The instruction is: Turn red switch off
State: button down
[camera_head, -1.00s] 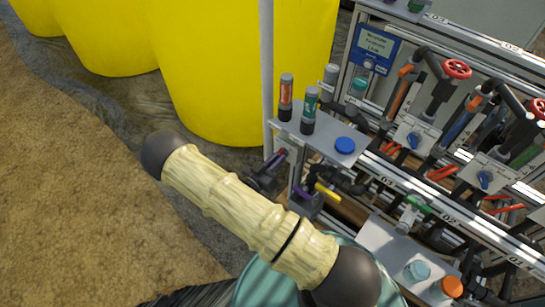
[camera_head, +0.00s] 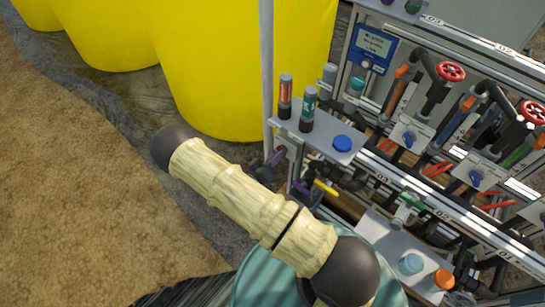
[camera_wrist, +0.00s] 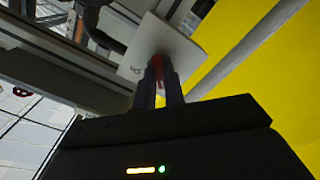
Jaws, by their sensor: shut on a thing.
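In the wrist view, my gripper (camera_wrist: 160,78) has its two dark fingers close together in front of a white plate (camera_wrist: 153,44). A small red part, the red switch (camera_wrist: 158,67), shows between the fingertips, and they are shut on it. The fingers hide most of the switch, so I cannot tell which way it is turned. In the head view, I cannot make out the gripper or this switch clearly.
Red handwheels (camera_head: 451,71) and a yellow handle (camera_head: 325,188) stand on the right. Large yellow tanks (camera_head: 215,70) are behind. Bare ground (camera_head: 60,200) lies open at left.

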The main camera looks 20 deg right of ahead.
jog(key=shift+d+r, duration=0.1)
jog(key=shift+d, duration=0.1)
jog(key=c, duration=1.5)
grip_release()
jog(key=shift+a, duration=0.1)
jog(key=shift+a, duration=0.1)
jog(key=p+v, duration=0.2)
jog(key=v, duration=1.5)
jog(key=shift+s, duration=0.1)
